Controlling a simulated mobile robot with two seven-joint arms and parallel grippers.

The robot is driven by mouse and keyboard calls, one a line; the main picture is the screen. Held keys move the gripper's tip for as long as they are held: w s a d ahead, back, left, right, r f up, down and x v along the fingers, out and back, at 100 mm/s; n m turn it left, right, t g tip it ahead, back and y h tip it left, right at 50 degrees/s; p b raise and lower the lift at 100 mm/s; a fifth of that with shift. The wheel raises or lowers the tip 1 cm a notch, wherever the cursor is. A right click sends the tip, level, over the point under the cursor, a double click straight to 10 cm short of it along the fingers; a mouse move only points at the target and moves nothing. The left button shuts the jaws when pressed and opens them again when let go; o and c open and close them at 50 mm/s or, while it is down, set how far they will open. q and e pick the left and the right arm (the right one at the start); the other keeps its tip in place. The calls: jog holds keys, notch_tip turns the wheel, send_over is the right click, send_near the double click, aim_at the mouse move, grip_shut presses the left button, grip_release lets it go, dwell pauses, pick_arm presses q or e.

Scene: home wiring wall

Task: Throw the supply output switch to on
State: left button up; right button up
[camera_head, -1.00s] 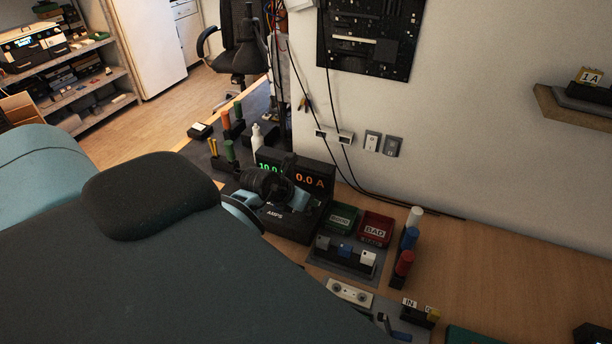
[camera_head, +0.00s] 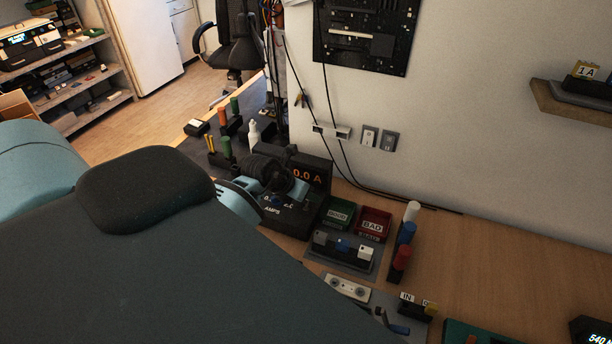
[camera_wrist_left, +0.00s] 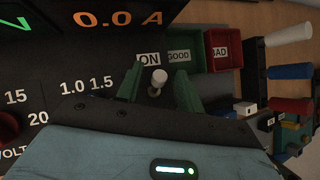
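The power supply (camera_head: 297,217) is a black box on the bench, its orange display reading 0.0 A. It fills the left of the wrist view (camera_wrist_left: 55,55). The output switch (camera_wrist_left: 158,77) is a small lever with a pale round tip, beside a white ON label (camera_wrist_left: 149,60). My left gripper (camera_wrist_left: 159,88) is open, with one finger on each side of the lever and gaps visible. In the head view my left gripper (camera_head: 284,184) is over the supply's front and hides the switch and part of the display. My right gripper is not in view.
A green bin (camera_head: 340,213) and a red BAD bin (camera_head: 374,224) stand just right of the supply. Red, blue and white cylinders (camera_head: 406,237) stand beyond them. A block holder (camera_head: 342,250) sits in front. The bench at right (camera_head: 490,270) is mostly clear.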

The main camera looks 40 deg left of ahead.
pick_arm(q)
jog(key=shift+s, duration=0.1)
jog(key=v, duration=0.7)
jog(key=shift+s+r, duration=0.2)
jog(key=shift+r, duration=0.1)
dwell(0.8)
